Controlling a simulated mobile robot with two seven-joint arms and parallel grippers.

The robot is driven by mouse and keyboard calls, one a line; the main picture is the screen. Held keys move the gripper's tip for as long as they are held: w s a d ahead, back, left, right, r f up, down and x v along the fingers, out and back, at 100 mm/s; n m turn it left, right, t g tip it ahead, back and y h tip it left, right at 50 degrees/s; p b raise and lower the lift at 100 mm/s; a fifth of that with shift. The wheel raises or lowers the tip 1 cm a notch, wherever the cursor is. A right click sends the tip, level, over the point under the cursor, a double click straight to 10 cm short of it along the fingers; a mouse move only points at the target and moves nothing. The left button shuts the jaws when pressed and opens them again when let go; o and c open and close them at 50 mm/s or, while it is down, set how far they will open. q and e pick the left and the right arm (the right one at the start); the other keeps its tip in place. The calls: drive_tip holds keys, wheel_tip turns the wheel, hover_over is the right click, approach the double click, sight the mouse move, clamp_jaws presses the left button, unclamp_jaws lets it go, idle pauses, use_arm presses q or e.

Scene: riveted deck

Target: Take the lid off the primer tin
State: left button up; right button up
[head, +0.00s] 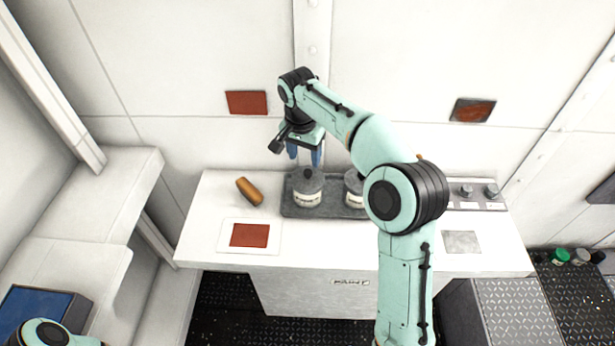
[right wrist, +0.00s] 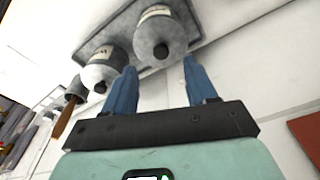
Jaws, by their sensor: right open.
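Two pale tins with dark grey knobbed lids stand on a dark grey tray (head: 330,211) on the white bench. The left tin (head: 308,197) shows whole in the head view; the right tin (head: 354,198) is partly behind my right arm. Their labels are too small to read, so I cannot tell which is primer. My right gripper (head: 304,160) is open with blue fingers, just above and behind the left tin. In the right wrist view that tin (right wrist: 161,30) lies beyond the gap between the fingers (right wrist: 160,68), apart from them, and the other tin (right wrist: 108,66) is left. My left gripper is out of view.
A brown cylindrical object (head: 249,191) lies left of the tray. A card with a red patch (head: 249,235) lies in front, and a grey square (head: 461,242) is at the right. A cup with a brown handle (right wrist: 68,118) stands beyond the tins. The front middle of the bench is clear.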

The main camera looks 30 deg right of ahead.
sight(308, 172)
drive_tip(key=shift+w+d+f, duration=0.1)
drive_tip(key=shift+w+f, duration=0.1)
drive_tip(key=shift+f, duration=0.45)
drive_tip(key=shift+w+d+f, duration=0.1)
drive_tip(key=shift+w+f, duration=0.05)
drive_tip(key=shift+f, duration=0.45)
drive_tip(key=f, duration=0.3)
drive_tip(key=d+f, duration=0.1)
drive_tip(key=f, duration=0.1)
drive_tip(key=shift+w, duration=0.25)
drive_tip(key=shift+r, duration=0.1)
drive_tip(key=shift+c, duration=0.3)
clamp_jaws()
